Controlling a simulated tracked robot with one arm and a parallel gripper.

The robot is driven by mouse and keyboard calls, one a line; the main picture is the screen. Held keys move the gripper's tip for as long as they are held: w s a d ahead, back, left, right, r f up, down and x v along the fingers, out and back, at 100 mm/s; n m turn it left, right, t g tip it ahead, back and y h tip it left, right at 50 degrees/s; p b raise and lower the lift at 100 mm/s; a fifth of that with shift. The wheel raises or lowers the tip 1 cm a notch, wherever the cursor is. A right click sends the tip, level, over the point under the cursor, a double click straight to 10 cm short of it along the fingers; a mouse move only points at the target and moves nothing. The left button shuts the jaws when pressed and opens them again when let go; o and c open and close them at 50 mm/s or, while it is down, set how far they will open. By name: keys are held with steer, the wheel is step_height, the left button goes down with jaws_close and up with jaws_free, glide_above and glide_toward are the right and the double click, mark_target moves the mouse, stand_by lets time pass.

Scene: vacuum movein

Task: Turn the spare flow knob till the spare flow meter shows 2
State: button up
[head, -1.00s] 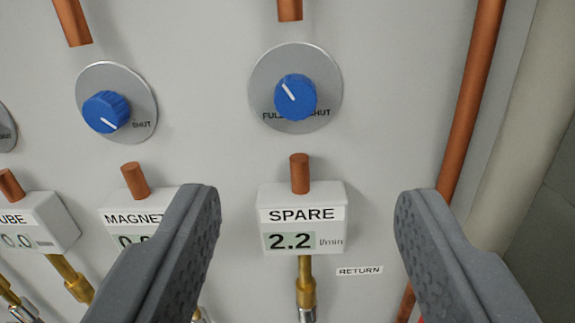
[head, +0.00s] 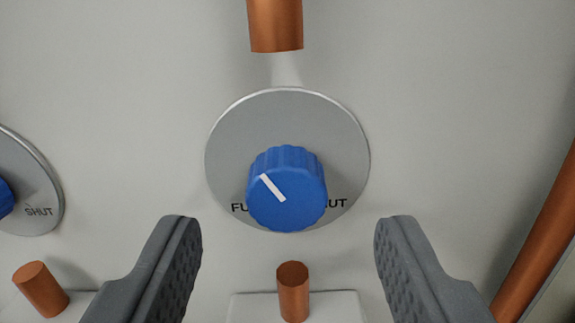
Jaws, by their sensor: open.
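The spare flow knob (head: 288,190) is blue and ribbed, on a round grey dial plate (head: 240,135). Its white pointer line slants toward the upper left. The knob partly covers the plate's words; "FU" shows on the left and "UT" on the right. My gripper (head: 288,232) is open, with one dark finger at the lower left of the knob and one at the lower right, apart from it. Only the top of the spare flow meter (head: 335,305) shows at the bottom edge. Its reading is out of view.
A copper pipe (head: 276,25) enters above the dial, and a short copper stub (head: 293,292) rises from the meter. Another blue knob's plate (head: 35,195) is at the left edge. A long copper pipe (head: 545,240) runs down the right side. Bare panel lies between.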

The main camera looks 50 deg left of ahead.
steer(key=shift+x, duration=1.2)
steer(key=c, duration=1)
steer(key=shift+o, duration=0.2)
steer(key=shift+m+b, duration=0.7)
steer(key=shift+m, duration=0.8)
steer(key=shift+d, duration=0.1)
steer(key=o, duration=1)
steer(key=shift+c, duration=0.2)
steer(key=b+v, duration=0.3)
steer(key=v, duration=1)
steer(key=shift+s+d, duration=0.15)
steer(key=shift+d, duration=0.1)
